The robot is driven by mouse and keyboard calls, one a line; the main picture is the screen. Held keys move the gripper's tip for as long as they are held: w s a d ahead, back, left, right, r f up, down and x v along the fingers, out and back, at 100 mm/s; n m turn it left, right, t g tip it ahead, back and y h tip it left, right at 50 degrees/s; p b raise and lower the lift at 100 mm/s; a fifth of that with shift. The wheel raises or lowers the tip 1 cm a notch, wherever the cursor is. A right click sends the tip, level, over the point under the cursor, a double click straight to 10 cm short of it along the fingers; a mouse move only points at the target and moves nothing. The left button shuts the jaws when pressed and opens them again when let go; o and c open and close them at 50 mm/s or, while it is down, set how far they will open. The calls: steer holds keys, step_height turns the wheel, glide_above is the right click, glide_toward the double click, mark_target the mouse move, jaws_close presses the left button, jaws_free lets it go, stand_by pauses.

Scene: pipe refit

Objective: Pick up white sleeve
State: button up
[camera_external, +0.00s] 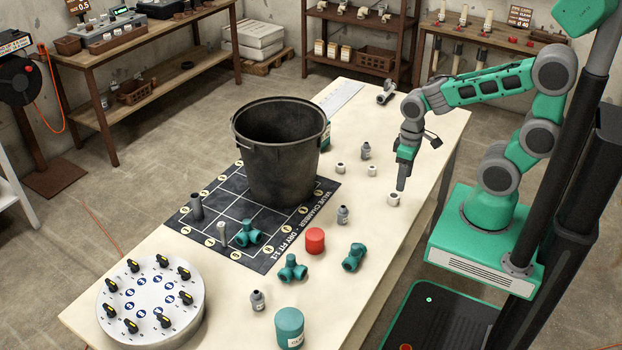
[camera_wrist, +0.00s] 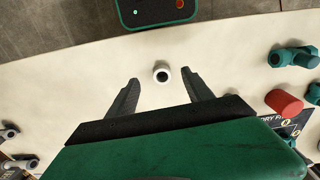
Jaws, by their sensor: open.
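A small white sleeve (camera_external: 393,199), a short ring with a dark bore, stands on the table near its right edge. In the wrist view the white sleeve (camera_wrist: 162,73) shows between the two fingertips, with clear table around it. My gripper (camera_external: 401,186) points down just above and beside this sleeve. In the wrist view my gripper (camera_wrist: 160,78) is open with nothing held. Two more white rings, one on the left (camera_external: 340,168) and one on the right (camera_external: 372,170), stand farther back on the table.
A large black bucket (camera_external: 280,150) stands on the dark grid mat (camera_external: 222,203). Grey bottles (camera_external: 343,214), a red cap (camera_external: 315,240) and teal fittings (camera_external: 354,257) are nearer the front. A round white valve dial (camera_external: 150,300) is at front left. Table around the sleeve is bare.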

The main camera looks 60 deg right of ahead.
mark_target(394, 194)
steer(key=n, duration=0.1)
steer(key=f+n, duration=0.1)
steer(key=n, duration=0.1)
steer(key=shift+w+f+g, duration=0.1)
steer(key=shift+w+g, duration=0.2)
steer(key=n, duration=0.3)
steer(key=shift+w+f, duration=0.1)
steer(key=f+n, duration=0.2)
steer(key=n, duration=0.3)
steer(key=w+f+n, duration=0.1)
steer(key=f+n, duration=0.1)
steer(key=n, duration=0.3)
steer(key=f+n, duration=0.3)
steer(key=n, duration=0.2)
steer(key=shift+w, duration=0.3)
jaws_close()
